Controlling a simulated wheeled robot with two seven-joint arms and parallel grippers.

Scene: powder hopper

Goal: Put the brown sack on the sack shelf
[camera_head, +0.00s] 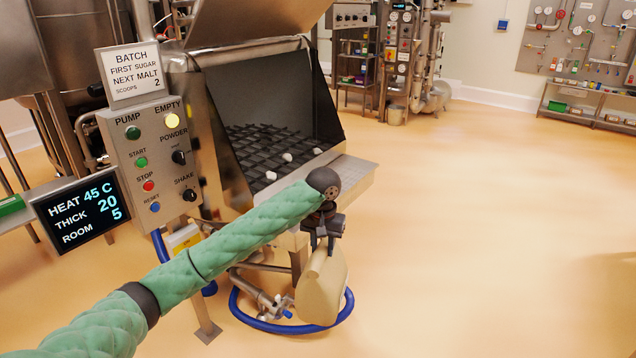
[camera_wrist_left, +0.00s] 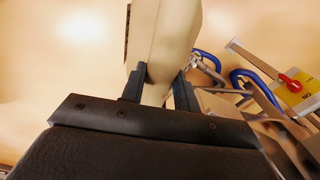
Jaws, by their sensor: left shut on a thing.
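The brown sack (camera_head: 320,290), pale tan and blocky, hangs upright to slightly tilted below my left gripper (camera_head: 321,241), in front of the hopper and above the floor. In the left wrist view the two dark fingers of my left gripper (camera_wrist_left: 160,88) are shut on the sack (camera_wrist_left: 172,45), one on each side. The sack's far end is cut off there. No shelf is marked as the sack shelf; I cannot tell which one it is. My right gripper is not in view.
The open steel hopper (camera_head: 356,178) has a dark grate with several white lumps. A control panel (camera_head: 155,160) and screen (camera_head: 80,208) stand left. A blue hose (camera_head: 248,320) loops beneath the sack. A low rack (camera_head: 585,108) stands far right. The floor (camera_head: 480,230) is clear at right.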

